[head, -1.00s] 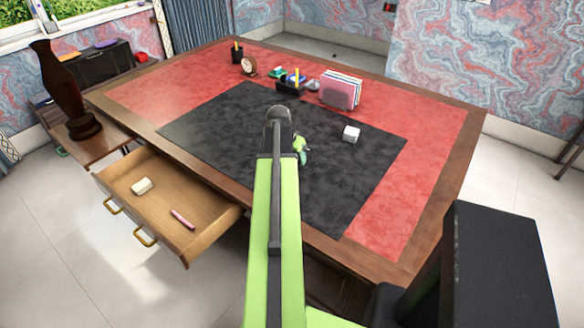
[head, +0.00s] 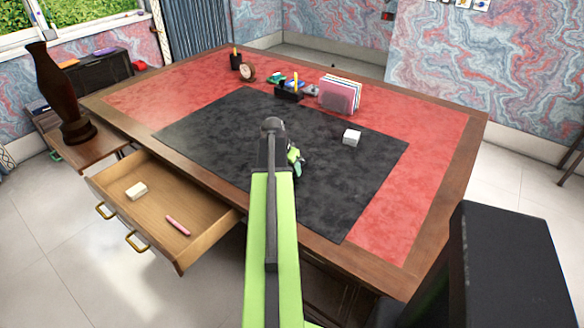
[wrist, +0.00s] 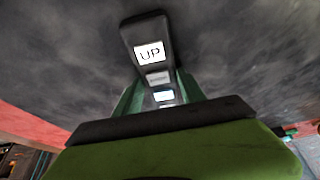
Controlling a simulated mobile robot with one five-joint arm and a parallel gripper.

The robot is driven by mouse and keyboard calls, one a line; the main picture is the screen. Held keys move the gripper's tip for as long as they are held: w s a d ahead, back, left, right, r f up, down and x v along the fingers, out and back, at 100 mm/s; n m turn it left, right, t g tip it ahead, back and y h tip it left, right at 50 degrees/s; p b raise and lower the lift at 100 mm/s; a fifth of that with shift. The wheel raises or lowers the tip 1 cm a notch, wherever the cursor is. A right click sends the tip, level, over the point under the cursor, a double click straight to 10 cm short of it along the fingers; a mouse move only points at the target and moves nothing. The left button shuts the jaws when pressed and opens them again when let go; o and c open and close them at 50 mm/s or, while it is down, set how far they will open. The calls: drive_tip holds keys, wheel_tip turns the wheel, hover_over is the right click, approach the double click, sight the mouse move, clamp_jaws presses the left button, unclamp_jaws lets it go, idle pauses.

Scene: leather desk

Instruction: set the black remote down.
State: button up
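The black remote (wrist: 150,42) shows in the wrist view with a white "UP" label and smaller pale labels along it. It lies between the green fingers of my gripper (wrist: 162,92), which are closed on its sides. Behind it is the dark mat; I cannot tell whether the remote touches it. In the head view my gripper (head: 296,162) is over the black mat (head: 220,130) on the desk. The remote cannot be made out there against the dark mat and arm.
A letter holder (head: 339,95), a desk organizer (head: 289,91) and a clock (head: 247,72) stand at the back. The mat's left part is clear.

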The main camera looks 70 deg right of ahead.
drive_tip(key=o, duration=0.4)
drive_tip(key=shift+c, duration=0.2)
drive_tip(key=p+v, duration=1.1)
drive_tip(key=v, duration=0.1)
drive_tip(key=shift+r, duration=0.2)
drive_tip(key=shift+a, duration=0.1)
